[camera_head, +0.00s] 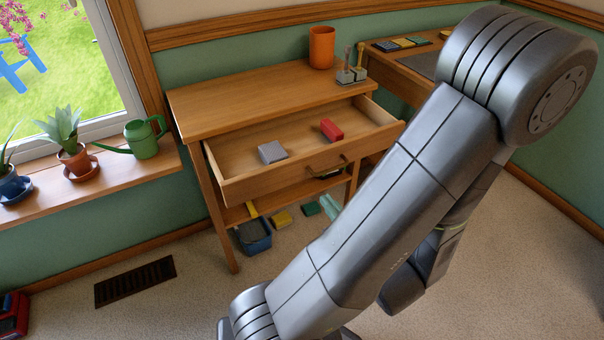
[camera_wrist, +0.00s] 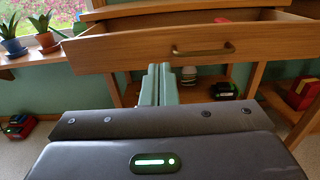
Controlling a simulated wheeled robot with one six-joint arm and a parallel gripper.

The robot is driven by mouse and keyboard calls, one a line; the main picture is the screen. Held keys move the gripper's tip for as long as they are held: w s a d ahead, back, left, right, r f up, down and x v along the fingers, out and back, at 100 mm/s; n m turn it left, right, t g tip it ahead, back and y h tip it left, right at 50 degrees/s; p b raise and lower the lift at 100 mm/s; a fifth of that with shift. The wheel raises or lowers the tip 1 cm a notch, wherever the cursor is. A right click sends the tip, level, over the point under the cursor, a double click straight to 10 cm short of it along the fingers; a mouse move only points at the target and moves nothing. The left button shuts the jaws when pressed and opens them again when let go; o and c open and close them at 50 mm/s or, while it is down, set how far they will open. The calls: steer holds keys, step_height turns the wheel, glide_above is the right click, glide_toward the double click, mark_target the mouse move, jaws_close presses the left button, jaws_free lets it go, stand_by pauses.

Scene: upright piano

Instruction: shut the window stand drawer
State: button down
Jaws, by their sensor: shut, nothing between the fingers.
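The wooden window stand (camera_head: 230,100) is beside the window, with its drawer (camera_head: 225,170) pulled well out. A grey block (camera_head: 271,152) and a red block (camera_head: 332,130) lie inside the drawer. In the wrist view the drawer front (camera_wrist: 120,50) spans the upper picture, with its brass handle (camera_wrist: 203,50) right of centre. My gripper (camera_wrist: 158,70) is shut and empty. Its fingertips appear at the lower edge of the drawer front, left of the handle; I cannot tell whether they touch it.
An orange cup (camera_head: 321,48) stands on the stand top. A lower shelf holds small items, and a blue bin (camera_head: 254,236) is below. Potted plants and a green watering can (camera_head: 142,140) line the sill. A desk (camera_head: 395,75) adjoins at right. Carpet in front is mostly clear.

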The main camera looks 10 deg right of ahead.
mark_target(299, 165)
steer(key=b+x, duration=0.1)
steer(key=x, duration=1)
steer(key=shift+w+a, duration=0.1)
steer(key=shift+w, duration=0.1)
steer(key=x, duration=1.9)
steer(key=shift+f+b, duration=0.1)
steer(key=shift+b, duration=0.25)
steer(key=shift+w, duration=0.25)
steer(key=shift+r, duration=0.25)
